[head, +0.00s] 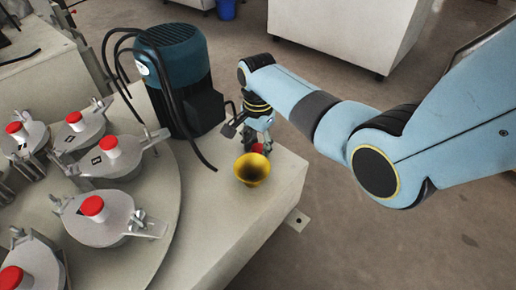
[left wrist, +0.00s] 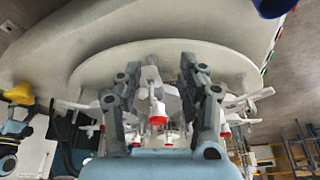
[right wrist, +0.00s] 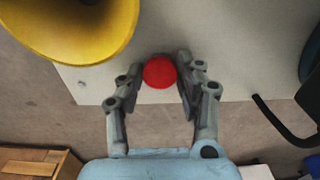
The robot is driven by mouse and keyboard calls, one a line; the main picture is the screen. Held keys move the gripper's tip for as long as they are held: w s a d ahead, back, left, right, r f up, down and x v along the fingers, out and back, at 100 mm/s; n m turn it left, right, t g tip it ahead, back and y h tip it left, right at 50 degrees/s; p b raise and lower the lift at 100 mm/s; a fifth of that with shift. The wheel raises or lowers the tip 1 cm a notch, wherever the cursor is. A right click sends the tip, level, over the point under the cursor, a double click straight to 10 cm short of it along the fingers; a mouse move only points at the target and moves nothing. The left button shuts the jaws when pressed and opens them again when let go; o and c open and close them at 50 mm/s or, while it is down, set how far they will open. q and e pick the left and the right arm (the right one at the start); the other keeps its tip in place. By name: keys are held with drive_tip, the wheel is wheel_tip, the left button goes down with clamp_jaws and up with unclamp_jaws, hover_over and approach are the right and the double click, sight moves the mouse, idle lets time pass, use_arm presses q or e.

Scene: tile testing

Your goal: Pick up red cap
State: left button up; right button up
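The red cap (head: 258,148) sits on the bench top just behind a yellow funnel-like cup. In the right wrist view the round red cap (right wrist: 160,72) lies between the fingertips of my right gripper (right wrist: 160,80). The fingers are open on either side of it, with a narrow gap showing at each side. In the head view my right gripper (head: 250,135) reaches down at the cap, and the cup partly hides the cap. My left gripper (left wrist: 160,75) is open and empty in the left wrist view, and is not seen in the head view.
The yellow cup (head: 252,170) stands close to the right gripper. A teal motor (head: 174,55) with black cables is at its left. A round plate (head: 165,215) carries several red-topped pots. The bench's right edge is close by.

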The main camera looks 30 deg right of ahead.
sight(258, 147)
idle(0.3)
drive_tip(key=shift+r, duration=0.25)
wheel_tip(258, 147, up, 5)
drive_tip(key=p, duration=0.3)
drive_tip(key=shift+w+f+p, duration=0.1)
drive_tip(key=shift+f+p, duration=0.05)
drive_tip(key=shift+p, duration=0.2)
use_arm(q)
drive_tip(key=s+a+f+g+p, duration=0.1)
drive_tip(key=s+a+f+p, duration=0.1)
drive_tip(key=f, duration=0.4)
drive_tip(key=s+a+f+g+y+p, duration=0.1)
drive_tip(key=s+a+f+g+p, duration=0.1)
drive_tip(key=s+f, duration=0.4)
drive_tip(key=shift+s+a+f+g+p, duration=0.15)
drive_tip(key=shift+s+a+g+p, duration=0.25)
drive_tip(key=shift+p, duration=0.5)
use_arm(e)
drive_tip(key=s+d+r, duration=0.4)
drive_tip(key=d+r, duration=0.2)
drive_tip(key=d, duration=0.5)
